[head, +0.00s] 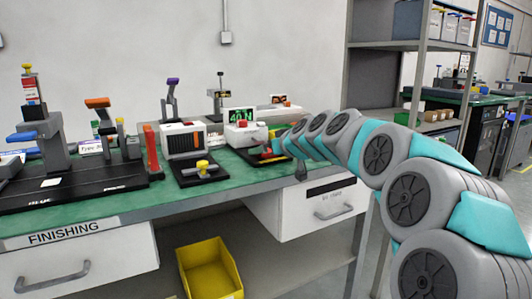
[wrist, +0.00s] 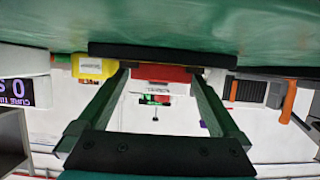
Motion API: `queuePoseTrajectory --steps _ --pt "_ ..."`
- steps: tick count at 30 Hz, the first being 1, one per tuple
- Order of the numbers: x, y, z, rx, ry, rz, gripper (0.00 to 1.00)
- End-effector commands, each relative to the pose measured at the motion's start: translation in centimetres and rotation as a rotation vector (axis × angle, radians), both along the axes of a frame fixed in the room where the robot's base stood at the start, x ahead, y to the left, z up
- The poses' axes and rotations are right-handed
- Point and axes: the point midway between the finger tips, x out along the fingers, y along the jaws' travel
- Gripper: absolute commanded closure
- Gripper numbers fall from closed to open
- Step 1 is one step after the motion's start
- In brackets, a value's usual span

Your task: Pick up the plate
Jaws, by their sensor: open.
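My gripper (head: 280,149) is low over the right part of the green bench, at a black base (head: 258,157) with small red and yellow parts. In the wrist view, which is upside down, the two fingers of my gripper (wrist: 160,76) are spread apart. A red block (wrist: 163,74) shows between and beyond them, below a long black bar (wrist: 160,54). A yellow block (wrist: 94,67) with a pale label is just left of the fingers. Nothing is visibly held. I cannot tell which of these parts is the plate; my arm hides part of the area.
Taller fixtures crowd the bench's left. A yellow bin (head: 209,270) sits below.

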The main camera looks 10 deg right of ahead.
Motion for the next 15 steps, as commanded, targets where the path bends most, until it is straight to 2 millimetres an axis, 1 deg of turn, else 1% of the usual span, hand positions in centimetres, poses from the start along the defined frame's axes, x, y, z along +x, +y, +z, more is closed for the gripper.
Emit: queuePoseTrajectory --steps 4,15 --pt "-0.03 -0.01 -0.02 0.0 0.0 0.0 0.0" --pt "-0.04 -0.02 -0.05 0.0 0.001 0.0 0.42"
